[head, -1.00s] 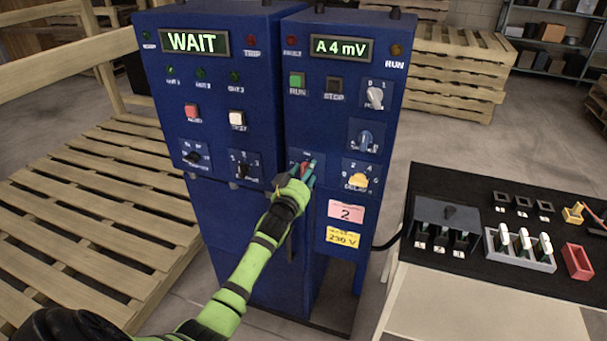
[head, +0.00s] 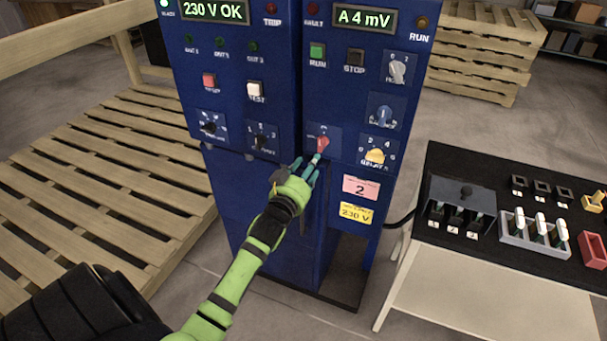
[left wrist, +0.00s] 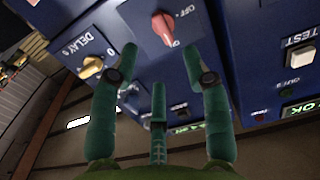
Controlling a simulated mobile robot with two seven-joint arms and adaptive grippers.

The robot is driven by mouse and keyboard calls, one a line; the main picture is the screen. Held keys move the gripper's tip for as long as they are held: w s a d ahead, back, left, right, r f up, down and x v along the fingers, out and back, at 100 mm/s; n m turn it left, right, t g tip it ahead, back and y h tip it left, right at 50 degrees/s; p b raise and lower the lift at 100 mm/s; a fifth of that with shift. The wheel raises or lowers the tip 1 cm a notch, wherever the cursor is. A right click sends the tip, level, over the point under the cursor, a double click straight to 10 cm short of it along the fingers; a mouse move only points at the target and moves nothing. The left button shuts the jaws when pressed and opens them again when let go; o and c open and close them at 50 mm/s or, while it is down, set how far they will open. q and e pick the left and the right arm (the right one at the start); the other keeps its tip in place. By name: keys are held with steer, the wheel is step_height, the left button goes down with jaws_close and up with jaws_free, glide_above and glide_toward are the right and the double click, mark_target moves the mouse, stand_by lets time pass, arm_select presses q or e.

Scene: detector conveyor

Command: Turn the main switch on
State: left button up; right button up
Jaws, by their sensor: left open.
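My left gripper (head: 307,170) is just below and in front of the knob. Its fingers (left wrist: 160,72) are spread apart and empty, clear of the knob in the wrist view. My right gripper is not in view.
Close by are a yellow DELAY knob (head: 375,155), a blue knob (head: 384,117), and RUN (head: 317,51) and STOP (head: 355,57) buttons. A bench (head: 435,262) with switches stands at right. Wooden pallets (head: 110,170) lie at left.

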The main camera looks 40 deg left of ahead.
arm_select(q)
steer(key=shift+v, duration=1.55)
